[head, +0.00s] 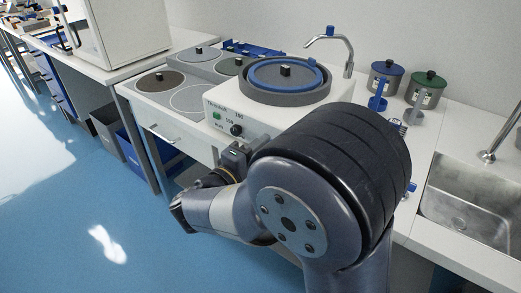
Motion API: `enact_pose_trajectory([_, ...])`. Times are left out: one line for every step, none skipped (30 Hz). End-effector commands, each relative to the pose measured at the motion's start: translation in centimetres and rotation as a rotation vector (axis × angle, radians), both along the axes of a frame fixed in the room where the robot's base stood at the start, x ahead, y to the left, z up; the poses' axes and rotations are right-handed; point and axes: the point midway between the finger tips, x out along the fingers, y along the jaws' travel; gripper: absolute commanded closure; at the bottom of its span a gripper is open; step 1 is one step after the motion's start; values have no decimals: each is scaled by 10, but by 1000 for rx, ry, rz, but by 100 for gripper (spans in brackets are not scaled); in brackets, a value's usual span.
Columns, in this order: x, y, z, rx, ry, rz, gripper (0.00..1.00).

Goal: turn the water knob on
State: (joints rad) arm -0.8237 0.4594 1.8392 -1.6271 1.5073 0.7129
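A grinding machine (255,108) stands on the bench, with a round grey and blue bowl on top. A black knob (236,130) is on its front panel, beside a green button (217,116). A curved metal faucet (348,60) rises behind the bowl and carries a small blue knob (330,31). I cannot tell which knob is the water knob, or its setting. My arm is folded in front of the machine. A dark grey part of its end shows just below the black knob. The fingertips cannot be made out, and no held object shows.
A steel sink (468,197) with its own tap (497,140) is at the right. Blue-lidded (386,80) and green-lidded (425,90) canisters stand behind my arm. Round discs (160,81) lie left of the machine. Blue floor (70,210) is open at the left.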

Motion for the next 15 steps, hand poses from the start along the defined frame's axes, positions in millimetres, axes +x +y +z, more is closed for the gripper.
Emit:
enact_pose_trajectory([0, 0, 0, 1, -1, 0, 66])
enact_pose_trajectory([0, 0, 0, 1, -1, 0, 66])
enact_pose_trajectory([0, 0, 0, 1, -1, 0, 66])
enact_pose_trajectory([0, 0, 0, 1, -1, 0, 66])
enact_pose_trajectory([0, 0, 0, 1, -1, 0, 66])
enact_pose_trajectory([-1, 1, 0, 1, -1, 0, 66])
enact_pose_trajectory([-2, 2, 0, 1, -1, 1, 66])
enact_pose_trajectory([-3, 3, 0, 1, -1, 1, 66])
enact_pose_trajectory([-5, 5, 0, 1, -1, 1, 66])
enact_pose_trajectory([-8, 7, 1, 1, -1, 2, 66])
enact_pose_trajectory([-11, 10, 1, 1, -1, 4, 66])
enact_pose_trajectory([-15, 13, 1, 1, -1, 4, 66])
enact_pose_trajectory([-19, 16, 1, 1, -1, 4, 66])
enact_pose_trajectory([-24, 20, 1, 1, -1, 5, 66])
enact_pose_trajectory([-29, 24, 1, 0, -1, 6, 66])
